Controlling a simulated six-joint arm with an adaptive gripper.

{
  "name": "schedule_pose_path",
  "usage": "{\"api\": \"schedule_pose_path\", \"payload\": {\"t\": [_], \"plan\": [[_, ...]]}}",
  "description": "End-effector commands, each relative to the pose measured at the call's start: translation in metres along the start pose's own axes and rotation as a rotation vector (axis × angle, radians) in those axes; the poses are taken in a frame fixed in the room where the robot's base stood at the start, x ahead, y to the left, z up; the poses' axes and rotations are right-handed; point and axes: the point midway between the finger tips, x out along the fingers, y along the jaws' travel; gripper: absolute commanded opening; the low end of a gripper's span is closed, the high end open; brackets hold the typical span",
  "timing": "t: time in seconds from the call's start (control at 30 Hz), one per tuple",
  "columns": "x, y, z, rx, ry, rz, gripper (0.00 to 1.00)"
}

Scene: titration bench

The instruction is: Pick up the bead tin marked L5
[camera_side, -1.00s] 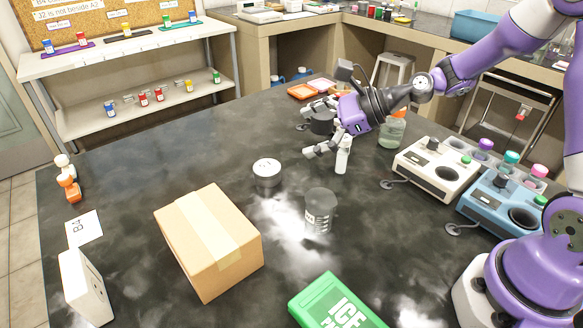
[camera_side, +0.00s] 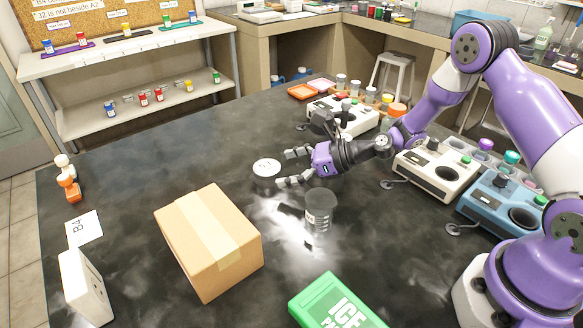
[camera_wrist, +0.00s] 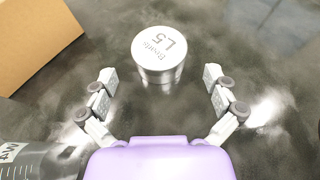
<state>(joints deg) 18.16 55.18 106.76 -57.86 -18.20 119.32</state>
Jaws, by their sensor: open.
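The bead tin (camera_side: 267,177) is a short silver cylinder with a white lid, upright on the dark bench left of my gripper in the side view. In the wrist view the tin (camera_wrist: 158,54) shows "Beads L5" on its lid, centred just beyond my fingertips. My gripper (camera_side: 289,168) is low over the bench, lying nearly level and pointing left at the tin. In the wrist view my gripper (camera_wrist: 160,78) is open, with one finger on each side and nothing between them.
A green ice pack (camera_side: 333,302) lies in front. White and blue instruments (camera_side: 437,168) are at right.

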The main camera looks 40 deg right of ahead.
Motion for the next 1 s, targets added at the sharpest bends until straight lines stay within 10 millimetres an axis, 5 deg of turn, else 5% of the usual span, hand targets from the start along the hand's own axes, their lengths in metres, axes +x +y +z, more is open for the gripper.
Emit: {"api": "schedule_pose_path", "payload": {"t": [0.2,0.47,0.6,1.0], "plan": [[0.030,0.001,0.000,-0.001,0.000,0.001,1.00],[0.033,0.000,0.000,0.000,0.000,0.000,1.00],[0.032,0.000,0.000,0.000,0.000,0.000,0.33],[0.032,0.000,0.000,0.000,0.002,0.000,0.30]]}}
